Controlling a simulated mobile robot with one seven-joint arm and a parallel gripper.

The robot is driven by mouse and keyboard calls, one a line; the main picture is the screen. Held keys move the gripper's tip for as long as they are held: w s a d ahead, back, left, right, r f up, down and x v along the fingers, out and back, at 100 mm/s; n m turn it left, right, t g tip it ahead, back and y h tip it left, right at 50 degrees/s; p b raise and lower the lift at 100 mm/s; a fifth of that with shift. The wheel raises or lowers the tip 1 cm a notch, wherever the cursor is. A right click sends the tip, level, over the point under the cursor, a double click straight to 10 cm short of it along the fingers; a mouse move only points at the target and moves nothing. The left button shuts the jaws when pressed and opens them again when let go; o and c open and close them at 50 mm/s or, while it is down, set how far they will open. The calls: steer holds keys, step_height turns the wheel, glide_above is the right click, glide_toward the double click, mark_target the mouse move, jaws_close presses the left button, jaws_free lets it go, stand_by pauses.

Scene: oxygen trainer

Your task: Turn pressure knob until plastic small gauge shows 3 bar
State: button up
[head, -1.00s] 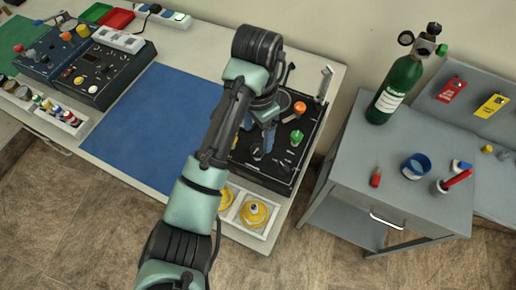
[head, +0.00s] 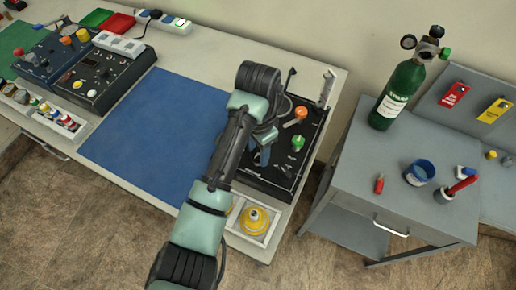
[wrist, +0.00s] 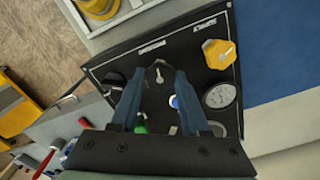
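The black control panel (head: 270,186) stands at the right end of the bench. A dark knob with a pale pointer (wrist: 158,72) lies between my fingertips; I cannot tell which is the pressure knob. The gauge reading is too small to make out. My gripper (wrist: 159,74) is open, its blue fingers on both sides of the pointer knob; contact cannot be told. In the head view my arm partly hides it (head: 262,155).
An orange knob (head: 300,113) and a green knob (head: 297,143) stand up from the panel. A yellow part (head: 255,221) sits in a tray in front. A blue mat (head: 150,130) lies left. A grey cabinet (head: 350,170) with a green cylinder (head: 398,95) stands right.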

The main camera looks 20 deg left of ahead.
mark_target(258, 154)
jaws_close()
steer(key=shift+m+p, duration=0.4)
steer(key=shift+m, duration=0.3)
steer(key=o, duration=0.7)
jaws_free()
steer(key=shift+c, duration=0.2)
step_height(258, 154, up, 13)
steer(key=p, duration=0.6)
